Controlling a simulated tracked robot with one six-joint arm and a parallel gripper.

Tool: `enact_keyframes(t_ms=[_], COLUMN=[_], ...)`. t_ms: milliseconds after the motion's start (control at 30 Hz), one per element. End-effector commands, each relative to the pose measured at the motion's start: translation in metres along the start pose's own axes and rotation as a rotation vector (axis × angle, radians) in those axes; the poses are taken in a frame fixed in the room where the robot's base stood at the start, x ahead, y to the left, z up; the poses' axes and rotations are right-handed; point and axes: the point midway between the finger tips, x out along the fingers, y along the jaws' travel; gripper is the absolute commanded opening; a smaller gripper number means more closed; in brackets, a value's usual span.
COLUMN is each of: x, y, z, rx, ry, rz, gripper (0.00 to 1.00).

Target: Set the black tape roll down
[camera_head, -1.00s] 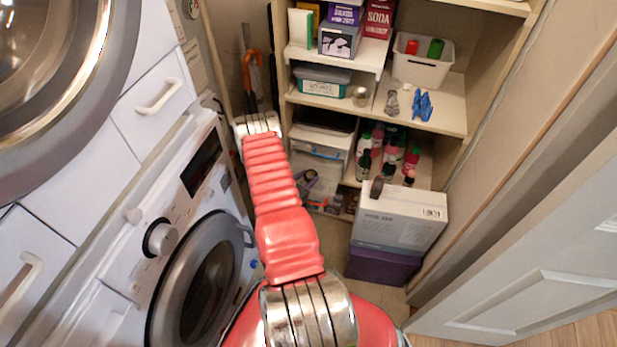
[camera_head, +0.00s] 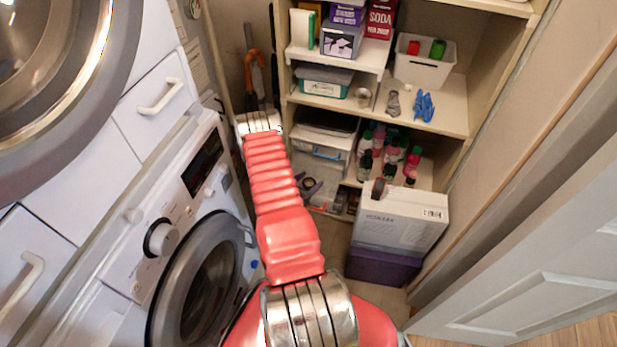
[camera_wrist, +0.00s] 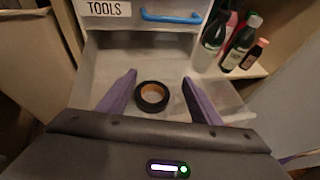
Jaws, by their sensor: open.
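The black tape roll (camera_wrist: 152,107) lies flat on the pale floor of an open, translucent drawer (camera_wrist: 90,62) in the wrist view. Its brown core shows. My gripper (camera_wrist: 160,76) is open, with one purple finger to the left of the roll and one to the right, and gaps on both sides. In the head view my gripper (camera_head: 307,183) is low at the drawer unit, beyond my red arm. The roll cannot be made out clearly there.
A drawer front labelled TOOLS (camera_wrist: 108,9) with a blue handle is above the open drawer. Bottles (camera_wrist: 236,43) stand to its right. A washing machine (camera_head: 200,250) is at left.

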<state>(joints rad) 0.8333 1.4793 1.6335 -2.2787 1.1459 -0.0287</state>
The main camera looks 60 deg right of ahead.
Motion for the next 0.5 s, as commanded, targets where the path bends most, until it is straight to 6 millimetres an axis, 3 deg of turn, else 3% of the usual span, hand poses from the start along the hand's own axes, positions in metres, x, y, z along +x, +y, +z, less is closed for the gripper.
enact_keyframes(t_ms=[500], x=[-0.087], y=[0.006], z=[0.005], rx=[-0.001], ry=[-0.011], rz=[0.011], gripper=[0.59])
